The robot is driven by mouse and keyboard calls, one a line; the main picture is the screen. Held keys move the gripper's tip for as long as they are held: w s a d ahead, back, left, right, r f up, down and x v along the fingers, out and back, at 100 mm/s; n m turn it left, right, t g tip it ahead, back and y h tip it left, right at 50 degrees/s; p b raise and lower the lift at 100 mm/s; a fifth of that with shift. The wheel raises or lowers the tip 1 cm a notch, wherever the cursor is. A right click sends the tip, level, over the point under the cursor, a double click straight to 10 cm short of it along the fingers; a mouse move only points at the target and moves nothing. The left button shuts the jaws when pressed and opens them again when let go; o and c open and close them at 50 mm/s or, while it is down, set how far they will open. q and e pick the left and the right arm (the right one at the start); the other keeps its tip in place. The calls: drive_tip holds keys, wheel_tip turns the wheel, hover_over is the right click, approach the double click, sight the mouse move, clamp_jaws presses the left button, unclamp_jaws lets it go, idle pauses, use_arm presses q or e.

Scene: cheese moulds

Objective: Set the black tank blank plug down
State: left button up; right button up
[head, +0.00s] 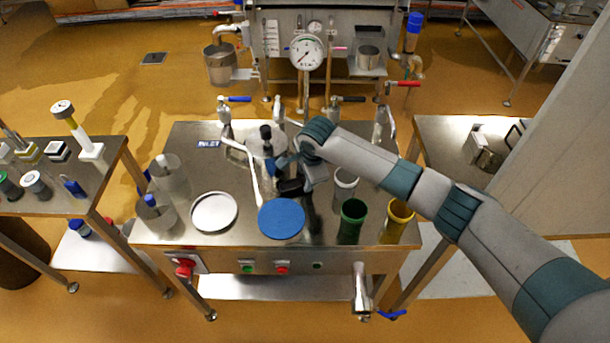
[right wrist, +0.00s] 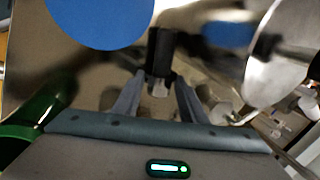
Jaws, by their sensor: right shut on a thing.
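My right gripper (head: 303,180) reaches over the steel table from the right and is shut on the black tank blank plug (head: 290,187). In the right wrist view the plug (right wrist: 160,52) stands out dark between the two fingers (right wrist: 158,95). It is behind the blue disc (head: 281,218) in the head view, and I cannot tell whether it touches the table. My left gripper is not in view.
A round steel part with a black knob (head: 266,143) stands behind the gripper. A white cup (head: 346,190), a green cup (head: 352,222) and a yellow cup (head: 396,222) stand right. A pale disc (head: 214,212) and clear jars (head: 157,218) are left.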

drive_tip(key=o, duration=1.2)
drive_tip(key=shift+f, duration=0.1)
drive_tip(key=b+v, duration=0.2)
drive_tip(key=v, duration=1)
